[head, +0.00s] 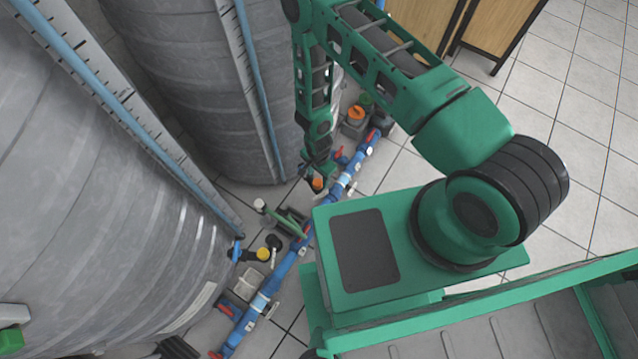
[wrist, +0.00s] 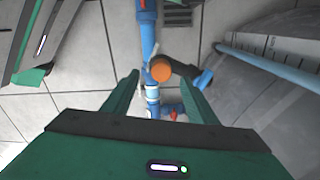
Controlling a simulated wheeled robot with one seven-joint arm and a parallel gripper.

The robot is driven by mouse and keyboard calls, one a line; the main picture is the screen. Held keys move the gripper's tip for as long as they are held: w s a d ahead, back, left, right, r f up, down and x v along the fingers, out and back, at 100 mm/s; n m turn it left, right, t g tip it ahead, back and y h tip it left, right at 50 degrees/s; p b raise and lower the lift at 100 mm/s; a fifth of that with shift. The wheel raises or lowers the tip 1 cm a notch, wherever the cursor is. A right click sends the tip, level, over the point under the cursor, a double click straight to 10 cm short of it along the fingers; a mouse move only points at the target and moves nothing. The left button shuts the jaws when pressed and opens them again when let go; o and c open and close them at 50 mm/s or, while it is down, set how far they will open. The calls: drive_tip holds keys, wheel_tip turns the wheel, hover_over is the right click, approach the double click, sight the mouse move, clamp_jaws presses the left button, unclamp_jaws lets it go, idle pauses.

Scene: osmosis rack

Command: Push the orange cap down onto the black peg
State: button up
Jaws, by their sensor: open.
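The orange cap (wrist: 161,70) shows as a round top between and slightly beyond my fingertips in the wrist view. In the head view the cap (head: 317,183) is small, just below my gripper (head: 316,172). My gripper (wrist: 159,77) is open, with a gap on both sides of the cap and nothing held. A black part (wrist: 182,68) reaches out from beside the cap to the right. The black peg cannot be told apart; the cap seems to cover it from above. I cannot tell how far down the cap sits.
A blue pipe (head: 283,267) with red-handled valves runs along the floor beside large grey tanks (head: 190,80). Another orange-topped fitting (head: 355,114) stands farther back, and a yellow cap (head: 263,254) nearer. Open tiled floor (head: 570,110) lies to the right.

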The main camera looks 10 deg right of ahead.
sight(318, 182)
drive_tip(key=shift+w+f, duration=0.15)
drive_tip(key=shift+f, duration=2.45)
drive_tip(key=shift+c, duration=0.4)
drive_tip(key=c, duration=1)
